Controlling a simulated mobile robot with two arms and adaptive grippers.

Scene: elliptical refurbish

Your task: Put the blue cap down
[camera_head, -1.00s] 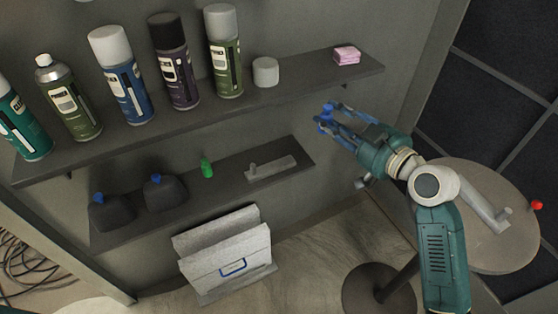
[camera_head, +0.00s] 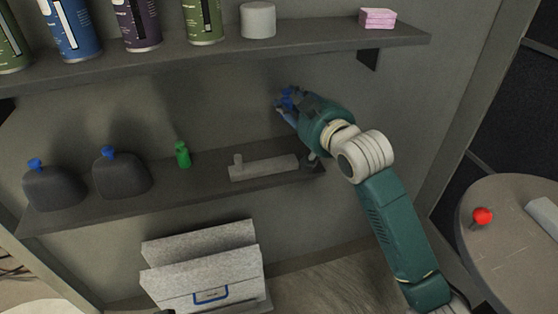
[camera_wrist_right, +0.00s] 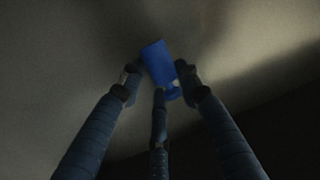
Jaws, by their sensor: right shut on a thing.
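The blue cap (camera_wrist_right: 158,62) is between the fingertips of my right gripper (camera_wrist_right: 160,80) in the right wrist view. In the head view the right gripper (camera_head: 287,103) is shut on the blue cap (camera_head: 287,97), in the gap between the upper and lower shelves. It is above the right part of the lower shelf (camera_head: 210,190), apart from it as far as I can see. The fingers hide part of the cap.
The lower shelf holds two dark bottles (camera_head: 53,188) (camera_head: 122,176) with blue tops, a green bottle-shaped piece (camera_head: 183,155) and a grey bar-like object (camera_head: 263,168). The upper shelf (camera_head: 330,47) carries spray cans, a white cylinder (camera_head: 258,20) and pink blocks (camera_head: 378,18). A round table (camera_head: 500,250) with a red knob (camera_head: 482,216) stands at right.

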